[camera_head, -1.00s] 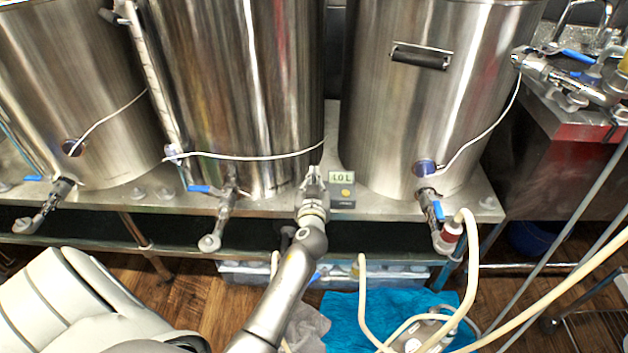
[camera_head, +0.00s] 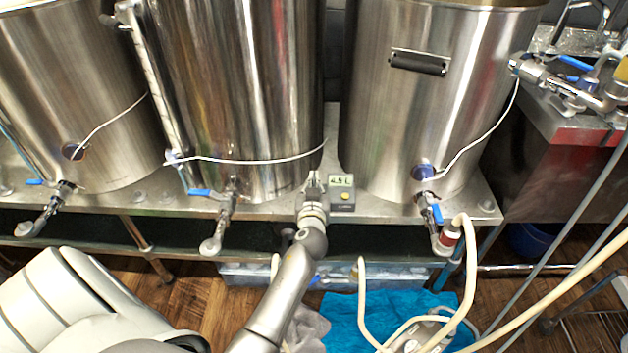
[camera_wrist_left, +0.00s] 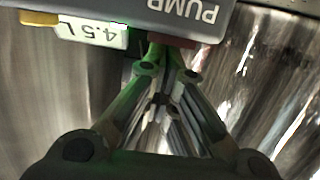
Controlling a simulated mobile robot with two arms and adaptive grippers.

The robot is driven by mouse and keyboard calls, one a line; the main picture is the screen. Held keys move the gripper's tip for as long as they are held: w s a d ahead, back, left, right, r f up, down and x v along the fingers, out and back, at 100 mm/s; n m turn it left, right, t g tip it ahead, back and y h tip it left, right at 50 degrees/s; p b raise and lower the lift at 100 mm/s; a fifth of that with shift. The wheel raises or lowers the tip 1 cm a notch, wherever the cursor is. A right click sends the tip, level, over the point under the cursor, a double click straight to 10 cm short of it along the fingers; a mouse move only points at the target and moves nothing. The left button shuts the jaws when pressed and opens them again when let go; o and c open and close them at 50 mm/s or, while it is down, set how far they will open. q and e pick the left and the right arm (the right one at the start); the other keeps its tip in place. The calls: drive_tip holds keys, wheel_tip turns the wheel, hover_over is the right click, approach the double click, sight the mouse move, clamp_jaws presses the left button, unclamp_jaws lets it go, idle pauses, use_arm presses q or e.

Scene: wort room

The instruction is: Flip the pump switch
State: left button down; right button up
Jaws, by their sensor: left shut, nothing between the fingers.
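The pump box (camera_head: 341,192) is a small grey unit with a lit display and a yellow button, on the steel stand between the middle and right kettles. In the left wrist view, the box (camera_wrist_left: 120,12) shows upside down with the word PUMP, and its display (camera_wrist_left: 92,32) reads 4.5 L. A dark red piece (camera_wrist_left: 172,40), perhaps the switch, shows at the box's edge by my fingertips. My left gripper (camera_head: 314,182) is shut and empty, just left of the box; it also fills the left wrist view (camera_wrist_left: 168,65). Green light falls on its fingers. Contact is unclear.
The middle kettle (camera_head: 240,90) and right kettle (camera_head: 430,100) stand close on both sides. Valves with blue handles, such as the middle one (camera_head: 224,215), stick out at the front. Pale hoses (camera_head: 468,270) run at the lower right. A blue cloth (camera_head: 345,312) lies below.

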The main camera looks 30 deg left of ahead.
use_arm(q)
drive_tip(key=shift+p, duration=0.35)
drive_tip(key=shift+f, duration=0.15)
wheel_tip(320, 180, up, 10)
use_arm(e)
drive_tip(key=f, duration=0.2)
drive_tip(key=shift+s+f, duration=0.25)
drive_tip(key=shift+f, duration=0.05)
